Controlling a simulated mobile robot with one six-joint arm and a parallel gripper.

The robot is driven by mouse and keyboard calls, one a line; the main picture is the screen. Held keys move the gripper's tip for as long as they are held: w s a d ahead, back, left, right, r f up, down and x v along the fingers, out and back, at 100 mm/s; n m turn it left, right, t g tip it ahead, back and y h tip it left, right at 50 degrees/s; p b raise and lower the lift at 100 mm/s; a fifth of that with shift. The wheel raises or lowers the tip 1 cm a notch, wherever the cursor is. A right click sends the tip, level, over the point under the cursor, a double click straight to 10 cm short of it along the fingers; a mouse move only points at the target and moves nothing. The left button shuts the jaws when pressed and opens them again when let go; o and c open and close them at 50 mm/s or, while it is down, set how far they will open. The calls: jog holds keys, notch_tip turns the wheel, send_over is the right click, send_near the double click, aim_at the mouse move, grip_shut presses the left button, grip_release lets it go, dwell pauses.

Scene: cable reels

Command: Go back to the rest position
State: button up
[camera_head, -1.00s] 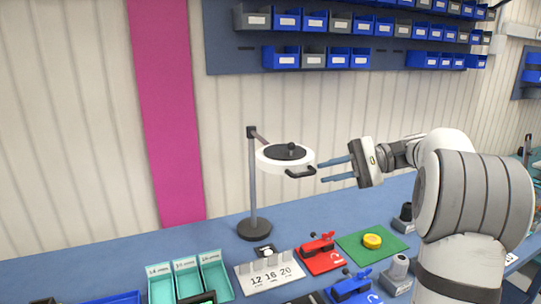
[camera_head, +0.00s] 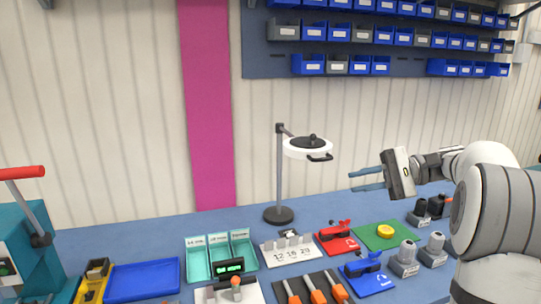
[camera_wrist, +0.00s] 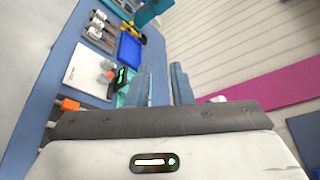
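My gripper (camera_head: 366,181) is raised above the back right of the bench (camera_head: 150,232), with its two blue-grey fingers pointing left. The fingers are apart with nothing between them. In the wrist view the gripper (camera_wrist: 163,85) also shows a gap between its fingers, with the wall and bench beyond. A lamp (camera_head: 308,147) with a round white head on a dark stand is to the left of my gripper, apart from it.
Teal bins (camera_head: 197,262), a blue tray (camera_head: 143,279), a red clamp tool (camera_head: 338,236), a blue one (camera_head: 366,271) and a green mat (camera_head: 401,236) lie on the bench. Blue and grey bins (camera_head: 308,65) hang on the wall. A teal machine (camera_head: 22,240) stands at the left.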

jog(key=s+a+f+n+h, duration=0.1)
jog(key=s+a+f+h, duration=0.75)
jog(key=s, duration=0.35)
jog(key=s+d+f+n+t+h, duration=0.2)
jog(key=s+f+n+h, duration=0.3)
jog(key=s, duration=0.8)
notch_tip(320, 180, down, 4)
jog(key=shift+d+f+n+t+h, duration=0.2)
jog(key=shift+d+n+t+h, duration=0.3)
jog(key=shift+h, duration=0.55)
jog(key=shift+d, duration=0.15)
